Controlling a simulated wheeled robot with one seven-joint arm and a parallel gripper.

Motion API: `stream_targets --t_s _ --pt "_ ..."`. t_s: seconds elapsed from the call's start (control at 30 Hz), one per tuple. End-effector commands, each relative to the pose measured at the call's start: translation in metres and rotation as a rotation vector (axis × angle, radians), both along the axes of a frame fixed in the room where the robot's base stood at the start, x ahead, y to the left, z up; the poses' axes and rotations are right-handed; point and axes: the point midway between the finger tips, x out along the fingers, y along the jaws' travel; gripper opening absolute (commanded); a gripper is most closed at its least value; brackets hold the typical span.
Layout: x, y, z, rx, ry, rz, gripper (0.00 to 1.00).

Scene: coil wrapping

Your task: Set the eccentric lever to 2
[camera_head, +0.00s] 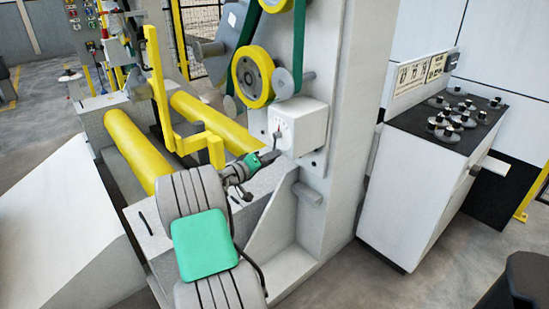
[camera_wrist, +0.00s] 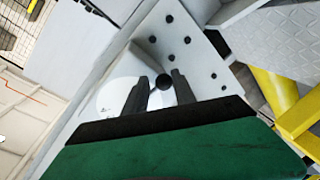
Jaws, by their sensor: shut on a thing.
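The eccentric lever's white box (camera_head: 314,126) is fixed to the grey machine column, with a small dial on its front. The dial's numbers are too small to read. The pale round dial plate (camera_wrist: 114,94) is partly hidden by the left finger.
Yellow rollers (camera_head: 205,121) and a yellow bracket (camera_head: 158,85) lie left of my gripper. A yellow wheel (camera_head: 252,76) with a green belt is above the box. A cabinet (camera_head: 408,190) with several black knobs stands at right.

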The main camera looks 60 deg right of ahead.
Motion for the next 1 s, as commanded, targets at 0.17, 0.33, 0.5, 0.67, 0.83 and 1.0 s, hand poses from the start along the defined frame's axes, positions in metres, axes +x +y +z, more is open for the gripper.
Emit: stream_targets --t_s 0.17,0.33,0.5,0.67,0.83,1.0 --pt "0.003 -0.002 0.013 -0.022 -0.012 0.005 0.34" --pt "0.002 -0.002 0.010 -0.017 -0.010 0.003 0.48" --pt "0.001 -0.002 0.006 -0.011 -0.006 0.001 0.56" --pt "0.000 -0.001 0.004 -0.008 -0.004 0.000 0.56" --pt "0.006 0.016 0.007 -0.006 -0.002 0.004 0.56" --pt "0.014 0.051 0.013 -0.009 -0.003 0.005 0.56"
